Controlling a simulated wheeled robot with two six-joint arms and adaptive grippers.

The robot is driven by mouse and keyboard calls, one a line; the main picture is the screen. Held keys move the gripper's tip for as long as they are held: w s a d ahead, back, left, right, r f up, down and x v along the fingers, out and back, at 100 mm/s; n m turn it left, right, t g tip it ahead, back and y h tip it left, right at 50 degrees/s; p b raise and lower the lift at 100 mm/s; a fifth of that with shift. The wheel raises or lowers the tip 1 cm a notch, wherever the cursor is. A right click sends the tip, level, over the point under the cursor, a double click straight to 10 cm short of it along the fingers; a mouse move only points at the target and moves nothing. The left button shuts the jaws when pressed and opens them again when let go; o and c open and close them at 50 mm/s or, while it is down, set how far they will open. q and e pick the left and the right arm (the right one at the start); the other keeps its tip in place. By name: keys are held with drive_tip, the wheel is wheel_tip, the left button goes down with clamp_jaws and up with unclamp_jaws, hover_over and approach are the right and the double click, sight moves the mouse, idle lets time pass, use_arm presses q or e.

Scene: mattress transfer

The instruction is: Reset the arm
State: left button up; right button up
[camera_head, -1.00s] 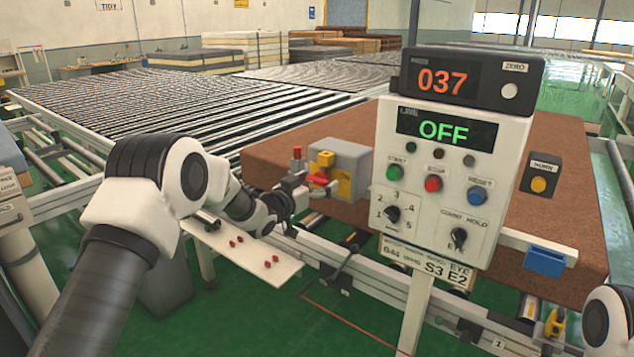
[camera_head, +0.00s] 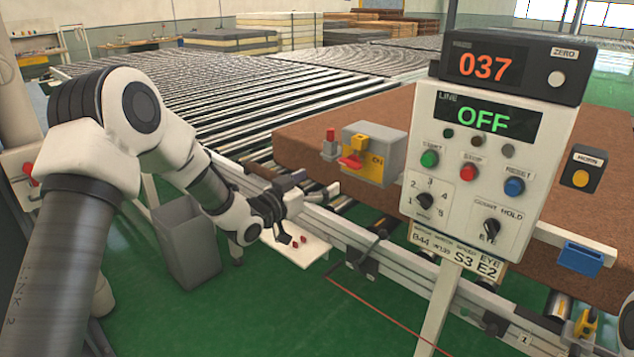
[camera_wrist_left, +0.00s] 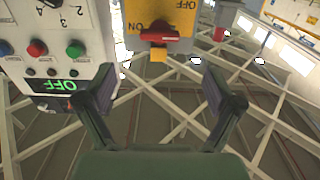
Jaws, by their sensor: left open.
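My left arm comes in from the left of the head view. Its gripper (camera_head: 291,208) is open and empty, above a narrow white shelf with small red pieces. It is apart from the grey and yellow switch box (camera_head: 385,152) and to its lower left. The box has a red handle (camera_head: 350,162). In the left wrist view the open fingers (camera_wrist_left: 160,88) have nothing between them; the box's yellow face (camera_wrist_left: 185,18) and red handle (camera_wrist_left: 160,33) show upside down beyond them. My right gripper is not in view.
A control panel (camera_head: 455,185) reading OFF, under a display (camera_head: 510,66) reading 037, stands right of the switch box. A brown mattress (camera_head: 300,135) lies behind. A grey bin (camera_head: 186,250) stands below my left forearm. Green floor in front is mostly clear.

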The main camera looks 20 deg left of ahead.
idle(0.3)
use_arm(q)
drive_tip(key=s+d+f+n+g+y, duration=0.1)
drive_tip(key=s+d+f+g, duration=0.15)
drive_tip(key=s+f, duration=0.6)
drive_tip(key=s+d+f+g+y, duration=0.1)
drive_tip(key=s+f+g, duration=0.2)
drive_tip(key=f, duration=1)
drive_tip(key=s+d+f+n+g, duration=0.1)
drive_tip(key=s+d+f+g, duration=0.15)
drive_tip(key=s+f, duration=0.6)
drive_tip(key=s+a+f+n+g+y, duration=0.1)
drive_tip(key=s+f+g, duration=0.3)
drive_tip(key=s, duration=0.8)
drive_tip(key=s+a+f+n+g+y, duration=0.1)
drive_tip(key=s+f+g, duration=0.4)
drive_tip(key=s, duration=0.8)
drive_tip(key=shift+a+f+y, duration=0.4)
drive_tip(key=shift+a+y, duration=0.35)
drive_tip(key=shift+y, duration=0.35)
